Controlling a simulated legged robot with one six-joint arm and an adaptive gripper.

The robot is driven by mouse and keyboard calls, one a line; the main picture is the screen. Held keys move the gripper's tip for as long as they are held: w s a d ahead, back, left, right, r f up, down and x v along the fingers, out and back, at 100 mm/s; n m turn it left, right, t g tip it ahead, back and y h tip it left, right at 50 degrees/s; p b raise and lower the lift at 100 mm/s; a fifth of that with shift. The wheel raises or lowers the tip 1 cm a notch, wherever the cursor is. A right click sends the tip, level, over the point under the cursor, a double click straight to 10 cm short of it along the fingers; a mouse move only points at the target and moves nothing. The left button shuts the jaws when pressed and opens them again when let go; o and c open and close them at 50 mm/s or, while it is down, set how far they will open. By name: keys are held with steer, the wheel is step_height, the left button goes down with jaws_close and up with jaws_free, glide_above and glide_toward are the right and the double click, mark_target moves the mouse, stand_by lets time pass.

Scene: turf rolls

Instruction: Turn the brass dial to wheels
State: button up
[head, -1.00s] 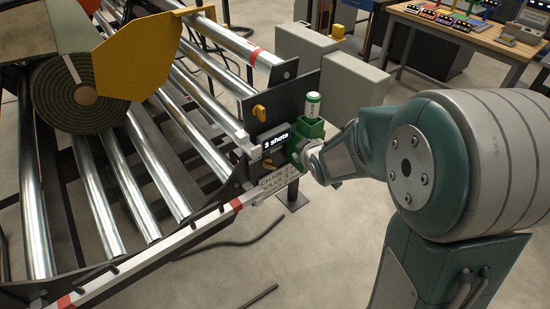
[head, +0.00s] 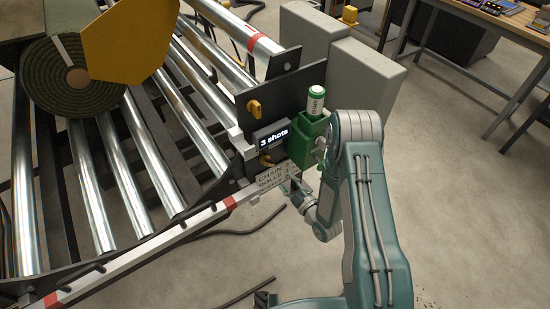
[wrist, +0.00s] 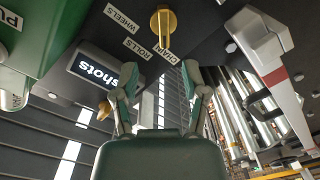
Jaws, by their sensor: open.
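The brass dial (wrist: 163,22) is at the top of the wrist view on a dark panel. The labels WHEELS (wrist: 122,18), ROLLS (wrist: 137,48) and CHAIN (wrist: 165,55) lie around it. Its long handle runs down toward the CHAIN label. In the head view the dial (head: 266,160) shows small below the "3 shots" display (head: 273,138). My gripper (wrist: 156,78) is open and empty, its two fingers spread, apart from the dial. In the head view my gripper (head: 288,186) is beneath the panel beside the text plate, small and partly hard to make out.
A second brass knob (head: 253,108) sits above the display. A green holder (head: 306,140) with a green-and-white can (head: 316,101) stands right of the display. A white bracket (wrist: 262,40) juts out near the dial. Open floor lies right of my arm.

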mark_target(270, 166)
steer(key=x, duration=1)
steer(key=shift+a+f, duration=0.2)
steer(key=shift+a, duration=0.1)
jaws_close()
